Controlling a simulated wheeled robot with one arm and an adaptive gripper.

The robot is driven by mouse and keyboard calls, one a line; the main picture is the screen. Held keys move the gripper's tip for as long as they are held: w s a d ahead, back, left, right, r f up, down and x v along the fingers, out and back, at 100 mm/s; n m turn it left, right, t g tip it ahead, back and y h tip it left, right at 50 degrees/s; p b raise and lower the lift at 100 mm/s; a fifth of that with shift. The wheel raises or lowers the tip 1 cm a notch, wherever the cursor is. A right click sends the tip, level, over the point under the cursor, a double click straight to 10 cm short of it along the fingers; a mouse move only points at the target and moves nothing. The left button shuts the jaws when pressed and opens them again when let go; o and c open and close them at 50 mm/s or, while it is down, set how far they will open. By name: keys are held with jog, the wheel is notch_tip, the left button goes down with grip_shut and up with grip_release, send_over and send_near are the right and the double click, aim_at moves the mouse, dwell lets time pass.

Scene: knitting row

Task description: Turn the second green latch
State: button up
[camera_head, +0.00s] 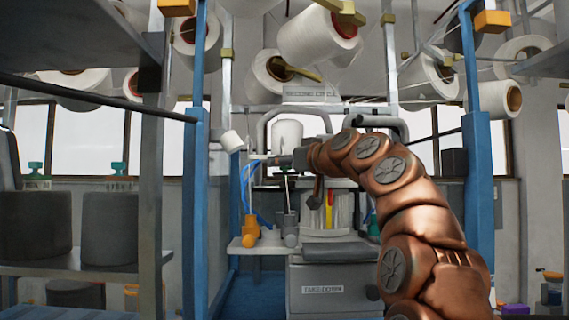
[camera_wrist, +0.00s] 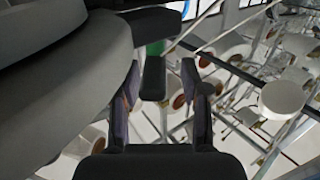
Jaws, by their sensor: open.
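My gripper (camera_wrist: 161,78) is open in the wrist view, with one dark finger on each side. A dark bar-like lever (camera_wrist: 153,80) lies between the fingertips, nearer the left finger; I cannot tell whether they touch. A green part (camera_wrist: 155,47) shows just beyond the lever, partly hidden by it and by a large dark rounded body on the left. I take these for the green latch. In the head view, my copper arm reaches from the lower right to the knitting machine (camera_head: 337,254), and its end is by the machine's upper part. No green latch is clear there.
Yarn cones (camera_head: 318,38) hang on a frame above. Blue posts (camera_head: 478,190) stand on both sides of the machine. A shelf (camera_head: 70,270) with dark cylinders (camera_head: 108,228) is at the left. A small white ledge (camera_head: 252,246) with an orange-yellow item (camera_head: 250,232) juts out at the machine's left.

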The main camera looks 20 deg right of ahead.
jog(key=shift+s, duration=0.1)
jog(key=v, duration=1.1)
jog(key=shift+s, duration=0.35)
jog(key=shift+d, duration=0.15)
